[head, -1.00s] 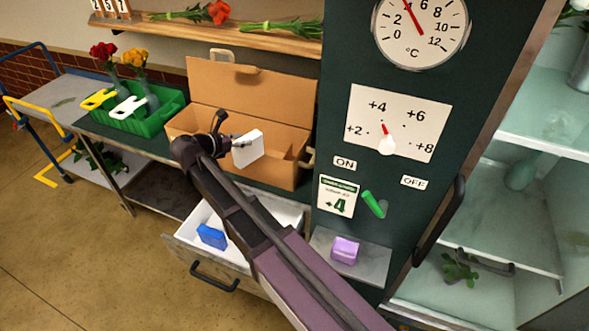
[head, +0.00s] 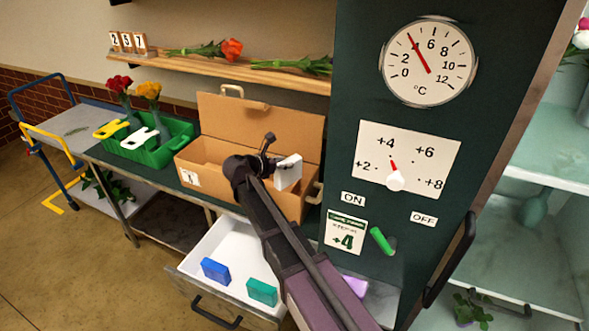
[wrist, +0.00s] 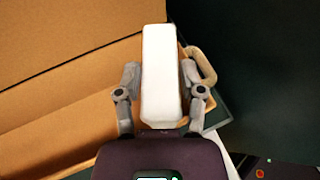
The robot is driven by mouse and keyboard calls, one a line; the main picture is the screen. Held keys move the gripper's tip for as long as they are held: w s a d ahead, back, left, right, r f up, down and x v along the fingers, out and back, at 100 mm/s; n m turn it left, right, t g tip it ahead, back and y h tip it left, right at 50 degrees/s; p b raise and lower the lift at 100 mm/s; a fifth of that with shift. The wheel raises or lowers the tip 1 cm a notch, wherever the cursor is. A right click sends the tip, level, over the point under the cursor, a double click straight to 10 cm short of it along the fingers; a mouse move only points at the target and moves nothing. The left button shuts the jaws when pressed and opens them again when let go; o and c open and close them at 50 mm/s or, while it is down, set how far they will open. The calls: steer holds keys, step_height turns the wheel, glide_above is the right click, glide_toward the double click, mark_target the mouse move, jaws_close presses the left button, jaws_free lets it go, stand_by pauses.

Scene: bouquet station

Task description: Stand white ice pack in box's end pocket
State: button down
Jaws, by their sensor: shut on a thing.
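A white ice pack (head: 288,172) is held in my gripper (head: 268,160), over the right part of the open cardboard box (head: 184,180). In the wrist view the white ice pack (wrist: 159,75) stands out lengthwise between the two fingers of my gripper (wrist: 160,95), which are shut on its sides. The box's right end and its handle (wrist: 200,66) show just right of the pack. My arm hides part of the box's inside, and I cannot make out the end pocket. The pack appears above or at the box's rim; its exact height is unclear.
An open white drawer (head: 228,245) below the box holds a blue pack (head: 216,271) and a teal pack (head: 262,292). A purple pack (head: 356,286) lies on a shelf at right. The green cabinet (head: 345,120) stands close right of the box; a green crate (head: 158,155) is left.

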mark_target(295, 159)
steer(key=shift+w+d+f, duration=0.2)
steer(key=shift+w+d, duration=0.9)
steer(key=shift+d, duration=0.3)
steer(key=shift+w+d+f, duration=0.1)
steer(key=shift+w+d, duration=0.2)
steer(key=shift+d, duration=0.05)
steer(key=shift+w+d+f+b, duration=0.15)
steer(key=shift+f+b, duration=0.15)
steer(key=shift+b, duration=0.15)
step_height(295, 159, down, 3)
steer(key=b, duration=0.3)
steer(key=shift+c, duration=1)
jaws_free()
